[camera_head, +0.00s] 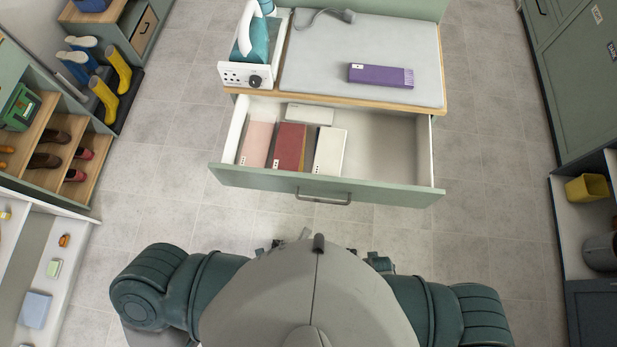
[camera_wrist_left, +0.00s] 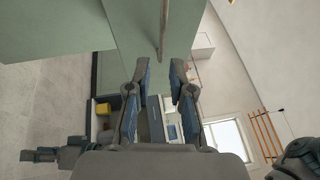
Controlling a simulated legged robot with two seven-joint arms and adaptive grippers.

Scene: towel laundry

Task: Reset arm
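My left gripper (camera_wrist_left: 159,75) shows in the left wrist view with its two fingers apart and nothing between them. In that view the green drawer front and its handle (camera_wrist_left: 163,30) lie beyond the fingertips. In the head view both arms are drawn in close to my body, and only small parts of the grippers show past it. A piece of my right arm or gripper (camera_head: 379,262) shows at the right of my body; its fingers cannot be made out. The open drawer (camera_head: 330,184) stands ahead, apart from my body.
The drawer holds a pink box (camera_head: 257,144), a red box (camera_head: 290,146) and white boxes (camera_head: 330,151); its right side is empty. On the cabinet top lie a purple box (camera_head: 380,76) and a steam iron (camera_head: 256,40). Shoe shelves (camera_head: 85,130) stand left, cabinets (camera_head: 580,85) right.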

